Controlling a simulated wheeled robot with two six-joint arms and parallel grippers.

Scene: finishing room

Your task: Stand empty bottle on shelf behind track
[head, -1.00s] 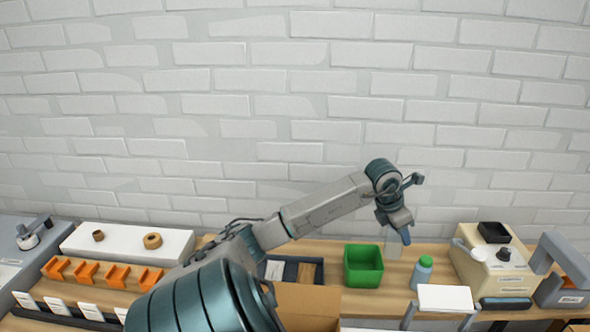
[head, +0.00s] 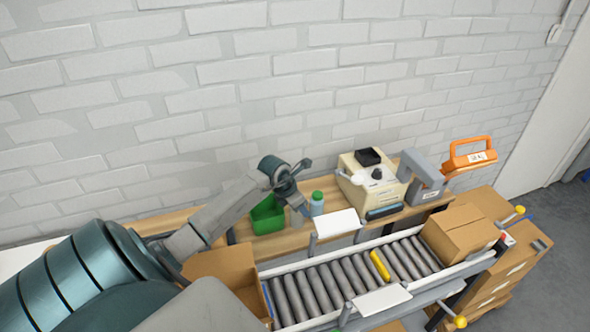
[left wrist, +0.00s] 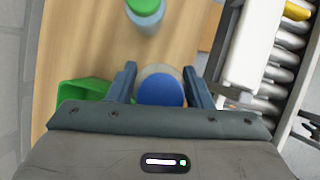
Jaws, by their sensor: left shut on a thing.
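My left gripper (head: 302,209) is over the wooden shelf (head: 267,246) behind the roller track (head: 345,278). It is shut on a bottle with a blue cap, whose cap (left wrist: 160,90) sits between the two fingers in the left wrist view. In the head view only a pale part of this bottle (head: 296,219) shows below the gripper. I cannot tell whether its base touches the shelf. My right gripper is not in view.
A green bin (head: 267,216) stands left of the held bottle, and a green-capped bottle (head: 317,204) close on its right. A beige machine (head: 372,185) is further right. An open carton (head: 222,272) and a closed carton (head: 460,233) sit at the track's ends.

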